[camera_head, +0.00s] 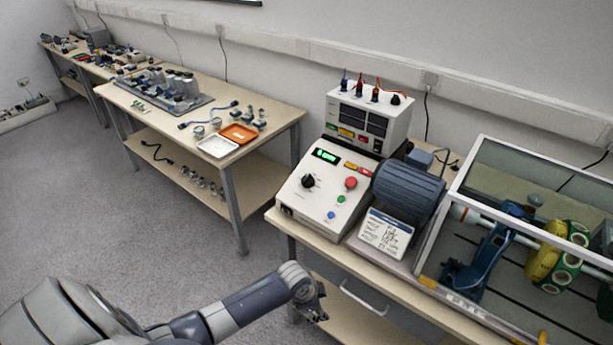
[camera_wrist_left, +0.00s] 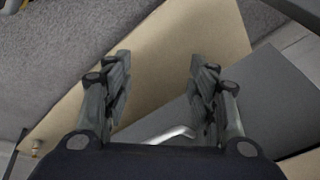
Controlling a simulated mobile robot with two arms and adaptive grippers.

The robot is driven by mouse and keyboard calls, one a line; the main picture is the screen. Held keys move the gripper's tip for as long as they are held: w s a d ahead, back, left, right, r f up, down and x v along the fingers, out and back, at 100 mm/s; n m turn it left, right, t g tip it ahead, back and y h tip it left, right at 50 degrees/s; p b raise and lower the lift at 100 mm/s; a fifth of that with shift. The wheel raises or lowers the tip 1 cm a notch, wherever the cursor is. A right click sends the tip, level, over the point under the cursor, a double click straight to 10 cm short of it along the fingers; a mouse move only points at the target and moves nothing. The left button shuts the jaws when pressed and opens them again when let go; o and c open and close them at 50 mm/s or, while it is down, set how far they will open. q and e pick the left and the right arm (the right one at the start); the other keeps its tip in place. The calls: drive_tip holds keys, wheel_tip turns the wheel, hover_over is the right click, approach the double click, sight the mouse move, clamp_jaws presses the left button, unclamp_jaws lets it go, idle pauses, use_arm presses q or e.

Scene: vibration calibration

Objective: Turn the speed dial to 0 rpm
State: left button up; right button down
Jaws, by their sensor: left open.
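The speed dial is a black knob (camera_head: 308,181) on the sloped face of a cream control box (camera_head: 318,205) on the right-hand bench. A green lit display (camera_head: 325,155) sits above the dial; its digits are too small to read. My left gripper (camera_head: 316,308) is low in front of the bench, below and apart from the control box. In the left wrist view its two fingers (camera_wrist_left: 160,95) are spread with nothing between them. The dial does not show in that view. My right gripper is not in view.
A red button (camera_head: 351,183), green and blue buttons share the panel. A blue motor (camera_head: 408,190) and a framed guard (camera_head: 462,190) stand to the right. A drawer with a handle (camera_head: 363,300) is under the benchtop, near my gripper. Floor at left is clear.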

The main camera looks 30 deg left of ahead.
use_arm(q)
wheel_tip(320, 180, up, 11)
drive_tip(key=w+d+m, duration=0.3)
drive_tip(key=m, duration=0.1)
wheel_tip(320, 180, up, 22)
drive_tip(key=m+t, duration=0.1)
drive_tip(key=m, duration=0.4)
hover_over(307, 178)
drive_tip(key=s, duration=0.5)
drive_tip(key=shift+y, duration=0.3)
drive_tip(key=p+x, duration=0.2)
drive_tip(key=x, duration=0.8)
drive_tip(key=shift+w+a+f, duration=0.15)
drive_tip(key=shift+w+f, duration=0.15)
drive_tip(key=c, duration=1.1)
